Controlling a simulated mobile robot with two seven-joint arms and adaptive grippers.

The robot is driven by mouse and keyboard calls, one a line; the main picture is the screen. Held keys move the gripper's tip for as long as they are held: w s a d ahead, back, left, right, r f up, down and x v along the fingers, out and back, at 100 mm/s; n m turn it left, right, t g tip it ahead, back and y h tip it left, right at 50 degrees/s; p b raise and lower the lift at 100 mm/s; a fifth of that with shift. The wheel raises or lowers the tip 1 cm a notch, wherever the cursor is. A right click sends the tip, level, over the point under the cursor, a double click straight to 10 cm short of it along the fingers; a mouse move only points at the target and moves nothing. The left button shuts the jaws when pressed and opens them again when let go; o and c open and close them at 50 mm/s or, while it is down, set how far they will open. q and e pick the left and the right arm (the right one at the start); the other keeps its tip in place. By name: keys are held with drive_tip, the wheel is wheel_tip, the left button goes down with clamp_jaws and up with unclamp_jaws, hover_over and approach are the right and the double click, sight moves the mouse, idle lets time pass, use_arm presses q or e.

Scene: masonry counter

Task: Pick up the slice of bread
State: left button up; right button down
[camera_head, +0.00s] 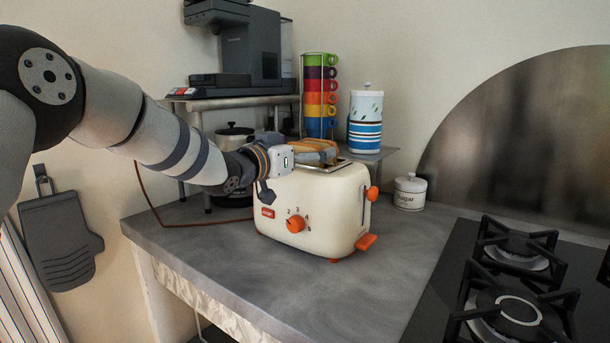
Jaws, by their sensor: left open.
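A cream toaster (310,205) with orange knobs and a lever stands on the grey counter. A brown slice of bread (322,148) shows at the top of the toaster, apparently sticking up from its slot. My left gripper (290,154) comes in from the left, just above the toaster's top left end, and is open. It is close beside the bread and partly hides it. I cannot tell whether the fingers touch the bread. My right gripper is not in view.
Behind the toaster are a rack of coloured cups (320,95), a striped canister (365,120) and a dark pot (234,140). A sugar jar (410,191) stands to the right. A gas hob (515,285) fills the right front. The counter (340,290) before the toaster is clear.

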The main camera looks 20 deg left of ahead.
use_arm(q)
drive_tip(key=shift+s+r, duration=0.15)
drive_tip(key=shift+r, duration=0.15)
drive_tip(key=shift+c, duration=0.8)
drive_tip(key=c, duration=0.8)
drive_tip(key=shift+r, duration=0.1)
